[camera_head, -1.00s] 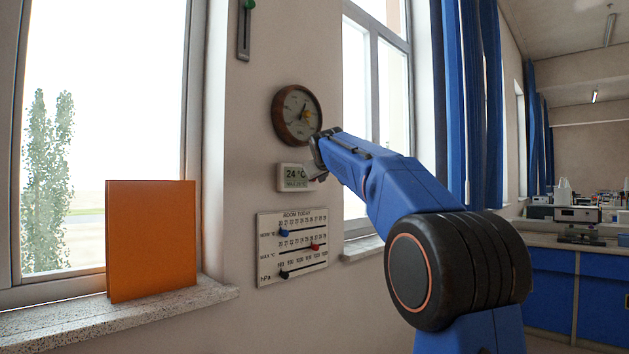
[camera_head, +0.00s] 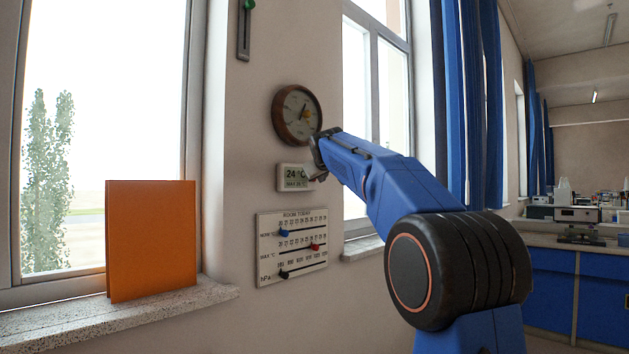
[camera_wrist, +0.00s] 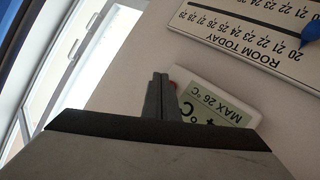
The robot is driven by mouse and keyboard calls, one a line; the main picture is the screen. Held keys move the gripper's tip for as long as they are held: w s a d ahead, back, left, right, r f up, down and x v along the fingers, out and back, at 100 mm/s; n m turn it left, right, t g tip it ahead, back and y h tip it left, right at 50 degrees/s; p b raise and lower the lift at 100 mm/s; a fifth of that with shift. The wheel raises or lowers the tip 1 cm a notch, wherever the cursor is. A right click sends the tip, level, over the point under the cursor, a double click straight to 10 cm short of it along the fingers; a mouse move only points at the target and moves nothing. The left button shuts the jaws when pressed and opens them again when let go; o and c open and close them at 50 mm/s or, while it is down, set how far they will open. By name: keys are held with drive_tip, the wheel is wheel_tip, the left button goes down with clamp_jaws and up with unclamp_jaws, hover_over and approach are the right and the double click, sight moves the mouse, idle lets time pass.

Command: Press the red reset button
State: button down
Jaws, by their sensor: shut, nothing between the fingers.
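A small white thermometer display (camera_head: 291,171) is fixed on the wall. It reads 24 °C with a MAX line below, and it appears upside down in the wrist view (camera_wrist: 215,111). A small patch of red, likely the reset button (camera_wrist: 173,85), shows at the display's edge right beside my fingertips. Most of it is hidden behind them, and I cannot tell whether they touch it. My gripper (camera_wrist: 161,78) is shut and empty, with its tips at the display. In the head view, my gripper (camera_head: 316,172) covers the display's right end.
A round wooden dial (camera_head: 297,115) hangs just above the display. A ROOM TODAY slider board (camera_head: 292,262) is below it. An orange folder (camera_head: 151,240) stands on the left windowsill. A green-knobbed slider (camera_head: 245,30) is higher on the wall.

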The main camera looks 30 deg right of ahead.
drive_tip(key=shift+w, duration=0.1)
drive_tip(key=shift+w+a, duration=0.15)
drive_tip(key=shift+w, duration=0.15)
drive_tip(key=shift+w+a, duration=0.15)
drive_tip(key=shift+w, duration=0.2)
idle(0.8)
drive_tip(key=shift+s, duration=0.15)
drive_tip(key=shift+s+d, duration=0.3)
drive_tip(key=shift+s, duration=0.3)
drive_tip(key=shift+s+d, duration=0.3)
drive_tip(key=shift+s, duration=0.5)
drive_tip(key=shift+s+d, duration=0.25)
drive_tip(key=shift+s, duration=0.5)
drive_tip(key=shift+s+d, duration=0.3)
drive_tip(key=shift+s, duration=0.5)
